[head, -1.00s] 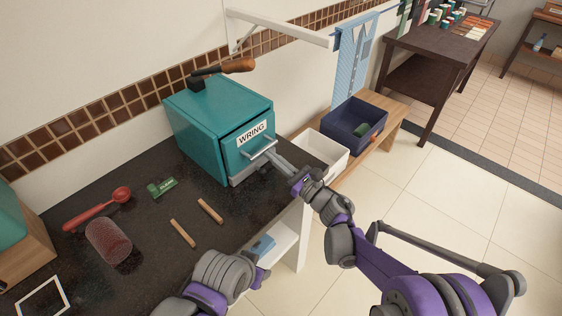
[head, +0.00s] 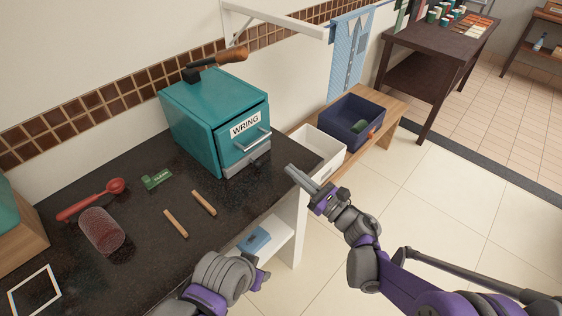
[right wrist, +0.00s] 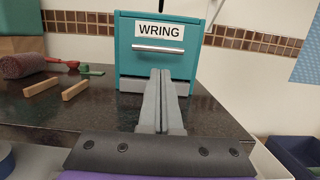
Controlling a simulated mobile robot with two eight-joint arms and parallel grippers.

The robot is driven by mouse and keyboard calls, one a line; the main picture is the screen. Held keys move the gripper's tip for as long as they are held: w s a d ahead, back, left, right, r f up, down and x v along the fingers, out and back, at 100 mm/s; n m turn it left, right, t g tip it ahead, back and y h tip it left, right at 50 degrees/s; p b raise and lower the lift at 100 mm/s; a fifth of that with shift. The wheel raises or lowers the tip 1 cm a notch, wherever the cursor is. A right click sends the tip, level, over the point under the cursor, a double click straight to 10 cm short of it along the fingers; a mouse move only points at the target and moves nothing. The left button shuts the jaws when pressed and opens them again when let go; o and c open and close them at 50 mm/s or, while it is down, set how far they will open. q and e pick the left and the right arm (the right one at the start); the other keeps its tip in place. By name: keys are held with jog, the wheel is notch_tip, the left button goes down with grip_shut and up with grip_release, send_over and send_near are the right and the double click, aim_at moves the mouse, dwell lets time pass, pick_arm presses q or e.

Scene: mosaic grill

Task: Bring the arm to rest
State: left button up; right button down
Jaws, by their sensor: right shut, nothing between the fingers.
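My right gripper (head: 303,181) is shut and empty, at the front right corner of the dark counter. In the right wrist view its fingers (right wrist: 160,100) lie together, pointing toward the teal box. The teal box labelled WRING (head: 215,120) stands on the counter with its door shut, its silver handle apart from my fingers. My left arm (head: 225,283) shows at the bottom of the head view, by the counter's front edge. I cannot make out its fingers.
On the counter (head: 150,270) lie a red ladle (head: 90,198), a rough red cylinder (head: 101,231), two wooden sticks (head: 204,203) and a green CLEAN tag (head: 156,179). A white bin (head: 318,150) and a navy bin (head: 352,122) stand at the right. The floor is clear.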

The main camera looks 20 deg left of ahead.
jog(key=shift+v, duration=1.9)
